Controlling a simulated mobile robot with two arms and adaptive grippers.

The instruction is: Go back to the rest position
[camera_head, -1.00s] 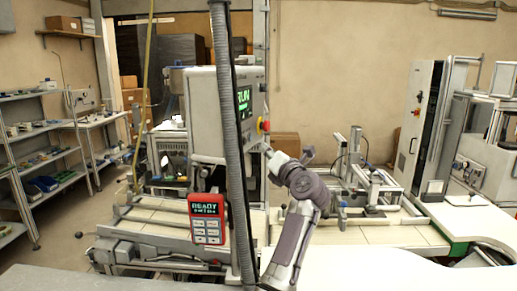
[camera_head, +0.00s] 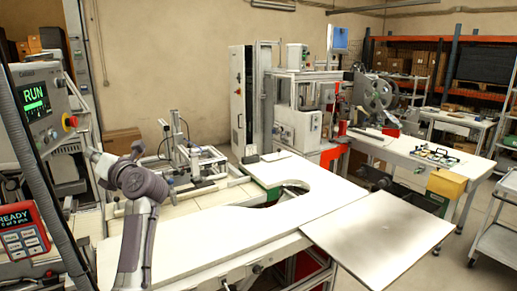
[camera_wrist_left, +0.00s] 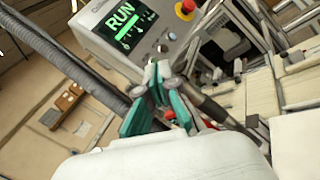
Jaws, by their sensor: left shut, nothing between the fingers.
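My left arm (camera_head: 138,225) rises from the bottom left of the head view and bends at a grey-purple joint. My left gripper (camera_head: 92,155) is small there, near the grey machine panel with the green RUN screen (camera_head: 36,100). In the left wrist view, the gripper (camera_wrist_left: 157,75) shows its teal fingers close together with nothing between them. The panel (camera_wrist_left: 150,48), with its RUN screen and red button, lies just beyond the fingertips; I cannot tell if they touch it. My right gripper is not in view.
A red READY box (camera_head: 22,232) and a grey corrugated hose (camera_head: 35,170) stand close at the left. A white worktop (camera_head: 240,215) curves across the middle, mostly clear. A flat grey board (camera_head: 378,238) is at its right. A reel machine (camera_head: 372,92) stands farther back.

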